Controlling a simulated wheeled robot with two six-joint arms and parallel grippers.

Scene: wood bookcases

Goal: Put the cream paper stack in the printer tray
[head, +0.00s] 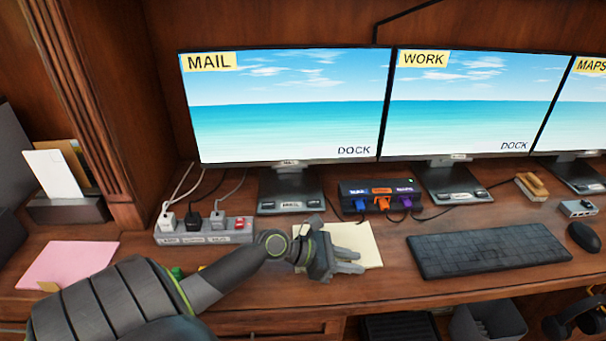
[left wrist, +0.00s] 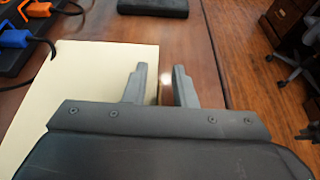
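The cream paper stack (head: 362,238) lies flat on the wood desk, in front of the left monitor. My left gripper (head: 360,261) is at the stack's front right part, its fingers open with a gap between them. In the left wrist view the stack (left wrist: 75,90) fills the left side, and the gripper (left wrist: 161,72) has one finger over the stack's edge and the other beyond it, over bare desk. Nothing shows held between the fingers. I cannot make out a printer tray. My right gripper is not in view.
A keyboard (head: 487,250) and a mouse (head: 583,236) are to the right. Pink paper (head: 68,264) lies at the left, before a letter holder (head: 68,209). Bare desk separates stack and keyboard.

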